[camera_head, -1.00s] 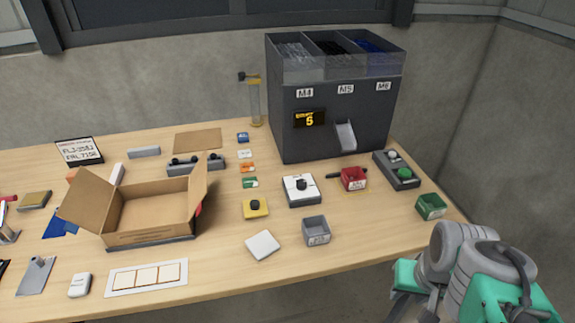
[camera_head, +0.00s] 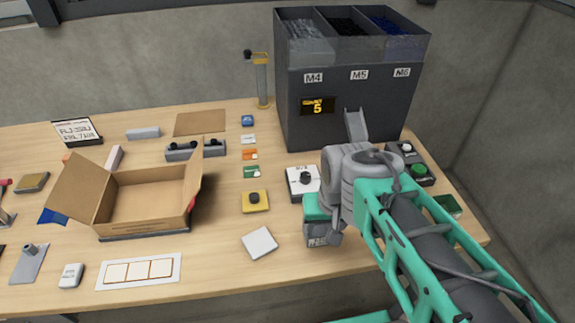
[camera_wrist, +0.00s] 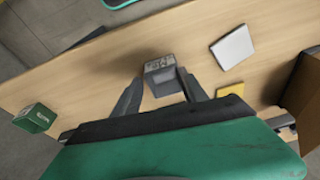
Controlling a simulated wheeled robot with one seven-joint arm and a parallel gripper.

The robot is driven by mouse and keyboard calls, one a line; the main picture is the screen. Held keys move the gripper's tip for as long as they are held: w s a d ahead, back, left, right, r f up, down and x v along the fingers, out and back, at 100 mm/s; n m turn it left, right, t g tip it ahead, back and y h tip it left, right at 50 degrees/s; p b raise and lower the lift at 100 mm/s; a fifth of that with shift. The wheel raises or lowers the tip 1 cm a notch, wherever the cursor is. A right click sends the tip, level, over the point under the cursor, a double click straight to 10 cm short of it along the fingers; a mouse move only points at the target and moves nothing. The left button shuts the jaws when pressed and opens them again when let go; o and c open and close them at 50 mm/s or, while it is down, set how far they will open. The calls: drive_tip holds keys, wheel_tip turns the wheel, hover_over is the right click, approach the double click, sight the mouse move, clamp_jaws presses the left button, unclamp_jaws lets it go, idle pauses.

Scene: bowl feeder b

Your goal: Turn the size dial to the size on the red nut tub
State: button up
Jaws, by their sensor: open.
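The size dial (camera_head: 304,180), a black knob on a white box, sits on the table in front of the feeder; its markings are too small to read. The red nut tub is hidden behind my arm in the head view now. My gripper (camera_head: 325,235) is open and empty, low over the table just in front of the dial. In the wrist view a small grey tub (camera_wrist: 165,78) shows beyond and between the fingertips (camera_wrist: 161,88). The grey tub (camera_head: 316,240) is partly covered by my gripper in the head view.
The dark feeder (camera_head: 335,115) stands behind, labelled M4, M5 and M6, its display (camera_head: 317,106) showing 5. A yellow box with a black knob (camera_head: 255,203) and a white pad (camera_head: 260,243) lie left. A green tub (camera_head: 448,206) and button box (camera_head: 419,171) stand right.

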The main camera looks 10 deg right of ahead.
drive_tip(key=w+r+m+g+p, duration=0.1)
drive_tip(key=w+r+m+p, duration=0.3)
drive_tip(key=w+r+m, duration=0.3)
drive_tip(key=m+g+p, duration=0.2)
drive_tip(key=m+p, duration=0.4)
drive_tip(key=m, duration=0.7)
hover_over(305, 175)
wheel_tip(305, 175, down, 2)
drive_tip(key=shift+w+f, duration=0.1)
drive_tip(key=shift+f, duration=0.4)
wheel_tip(305, 175, down, 7)
drive_tip(key=shift+f+p, duration=0.1)
drive_tip(key=shift+p, duration=0.4)
drive_tip(key=shift+c, duration=0.4)
clamp_jaws()
